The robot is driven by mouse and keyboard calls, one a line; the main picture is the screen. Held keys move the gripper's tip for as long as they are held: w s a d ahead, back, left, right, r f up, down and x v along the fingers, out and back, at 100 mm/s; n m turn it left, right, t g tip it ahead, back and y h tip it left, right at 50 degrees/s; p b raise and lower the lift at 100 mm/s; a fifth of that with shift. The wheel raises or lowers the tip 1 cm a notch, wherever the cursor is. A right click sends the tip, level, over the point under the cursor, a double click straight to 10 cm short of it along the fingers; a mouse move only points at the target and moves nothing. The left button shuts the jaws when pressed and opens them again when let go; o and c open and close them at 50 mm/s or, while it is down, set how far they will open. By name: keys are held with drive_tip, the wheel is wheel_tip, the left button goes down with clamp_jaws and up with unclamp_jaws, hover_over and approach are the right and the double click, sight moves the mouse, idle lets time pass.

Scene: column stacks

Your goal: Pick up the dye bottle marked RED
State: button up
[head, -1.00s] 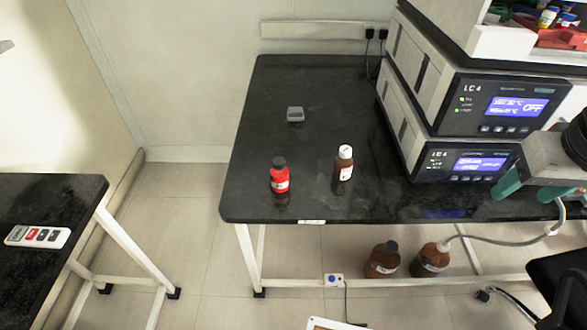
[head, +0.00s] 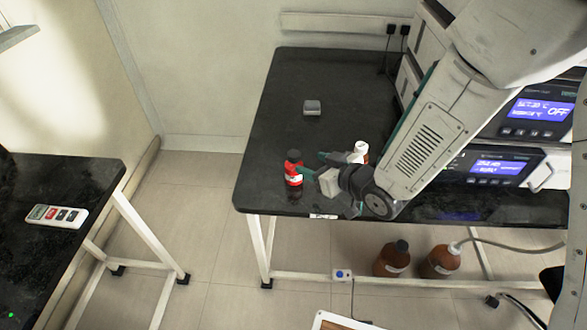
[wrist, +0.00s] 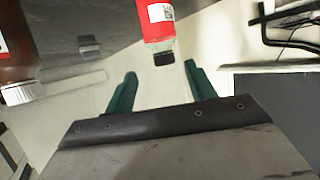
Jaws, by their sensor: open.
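The red bottle (head: 292,174) with a black cap and a white label stands upright on the dark bench, near its front left corner. Its label is too small to read. In the wrist view the red bottle (wrist: 157,20) appears upside down, its cap just beyond and between my green fingertips. My gripper (head: 313,164) is open just right of the bottle in the head view, with its fingers pointing at it. In the wrist view my gripper (wrist: 160,78) has nothing between its fingers. I cannot tell whether a finger touches the bottle.
A brown bottle with a white cap (head: 361,148) stands behind my gripper, partly hidden; it also shows in the wrist view (wrist: 18,65). A small grey object (head: 312,107) lies farther back. Stacked instruments (head: 505,165) fill the right. The bench's back left is clear.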

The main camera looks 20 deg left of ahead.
sight(298, 159)
drive_tip(key=shift+a+f, duration=0.25)
drive_tip(key=shift+a, duration=0.2)
drive_tip(key=x, duration=0.7)
drive_tip(key=shift+a+r, duration=0.15)
drive_tip(key=shift+r, duration=0.05)
drive_tip(key=shift+c, duration=0.3)
drive_tip(key=c, duration=1.1)
